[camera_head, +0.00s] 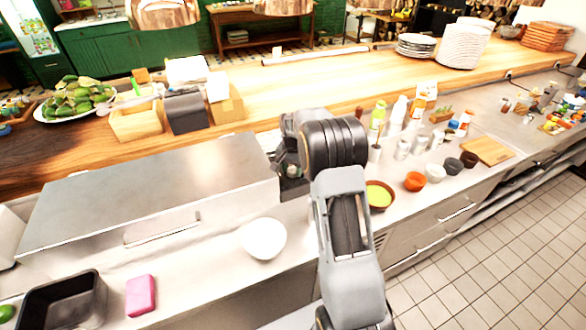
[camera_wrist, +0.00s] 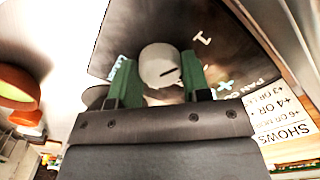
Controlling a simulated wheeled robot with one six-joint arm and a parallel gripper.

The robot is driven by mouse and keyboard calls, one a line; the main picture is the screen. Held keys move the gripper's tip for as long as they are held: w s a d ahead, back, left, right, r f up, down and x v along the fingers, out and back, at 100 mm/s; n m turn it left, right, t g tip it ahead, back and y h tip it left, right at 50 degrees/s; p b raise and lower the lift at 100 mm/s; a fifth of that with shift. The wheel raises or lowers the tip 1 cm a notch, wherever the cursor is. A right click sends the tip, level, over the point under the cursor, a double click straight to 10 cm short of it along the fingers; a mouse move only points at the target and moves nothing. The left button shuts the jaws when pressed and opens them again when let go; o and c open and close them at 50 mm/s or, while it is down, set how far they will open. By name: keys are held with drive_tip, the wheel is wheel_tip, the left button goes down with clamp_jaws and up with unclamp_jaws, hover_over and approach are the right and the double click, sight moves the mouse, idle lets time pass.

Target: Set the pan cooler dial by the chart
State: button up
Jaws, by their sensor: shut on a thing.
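The pan cooler dial (camera_wrist: 159,60) is a round pale grey knob with a dark line across its face, on a dark panel (camera_wrist: 230,45) with white and light-blue marks. The marks are too small and tilted to read fully. My gripper (camera_wrist: 160,78) has its green fingers on either side of the dial and is shut on it. The chart (camera_wrist: 284,115) is a white card at the right of the wrist view; "SHOWS" and rows with "+3 OR", "+4 OR" show, partly cut off. In the head view my arm hides the dial and most of the gripper.
A steel lidded unit (camera_head: 160,190) stands left of my arm. A white bowl (camera_head: 263,239) is in front of it. Bowls, cups and bottles crowd the counter to the right, including an orange bowl (camera_head: 414,181) and a cutting board (camera_head: 487,150).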

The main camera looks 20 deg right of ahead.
drive_tip(key=shift+c, duration=0.8)
drive_tip(key=shift+m, duration=0.4)
drive_tip(key=m+b, duration=0.1)
drive_tip(key=m, duration=0.2)
drive_tip(key=shift+m, duration=0.3)
drive_tip(key=shift+m+b, duration=0.3)
drive_tip(key=shift+m, duration=2)
drive_tip(key=o, duration=0.9)
